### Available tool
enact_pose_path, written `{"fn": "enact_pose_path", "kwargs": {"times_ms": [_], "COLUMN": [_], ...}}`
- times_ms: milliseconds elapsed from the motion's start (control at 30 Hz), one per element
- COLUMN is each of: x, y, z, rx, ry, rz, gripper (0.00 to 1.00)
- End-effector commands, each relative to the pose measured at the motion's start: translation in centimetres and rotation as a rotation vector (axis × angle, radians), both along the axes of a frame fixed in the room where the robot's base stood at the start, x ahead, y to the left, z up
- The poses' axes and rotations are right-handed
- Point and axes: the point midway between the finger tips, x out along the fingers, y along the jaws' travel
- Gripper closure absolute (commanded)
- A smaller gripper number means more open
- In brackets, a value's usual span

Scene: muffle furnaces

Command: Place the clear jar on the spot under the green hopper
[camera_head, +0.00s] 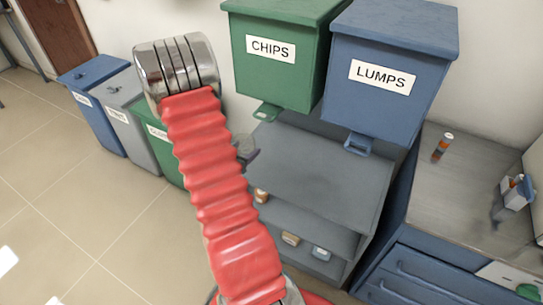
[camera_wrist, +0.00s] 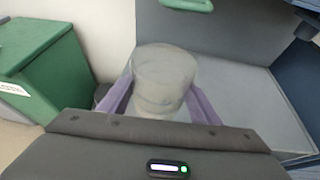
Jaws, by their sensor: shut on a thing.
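The clear jar (camera_wrist: 165,72) is held upright between the purple fingers of my gripper (camera_wrist: 160,103) in the wrist view.
A blue hopper (camera_head: 385,100) labelled LUMPS adjoins on the right, its spout (camera_head: 359,145) jutting low. Small containers (camera_head: 290,238) sit on the shelf below. Blue, grey and green bins (camera_head: 160,145) stand left. The visible bench top is clear.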

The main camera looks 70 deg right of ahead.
Motion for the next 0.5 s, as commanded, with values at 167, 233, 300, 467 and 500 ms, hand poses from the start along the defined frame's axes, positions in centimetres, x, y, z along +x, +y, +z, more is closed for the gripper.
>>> {"fn": "enact_pose_path", "kwargs": {"times_ms": [167,233,300,467,500], "x": [6.8,9.1,11.3,15.8,16.8], "y": [4.7,6.7,8.9,14.3,15.7], "z": [2.2,3.0,3.8,5.6,6.0], "rx": [0.002,0.001,0.004,0.003,0.003], "ry": [-0.006,-0.008,-0.010,-0.009,-0.010], "rz": [0.181,0.248,0.316,0.472,0.510], "gripper": [0.65,0.65,0.65,0.65,0.65]}}
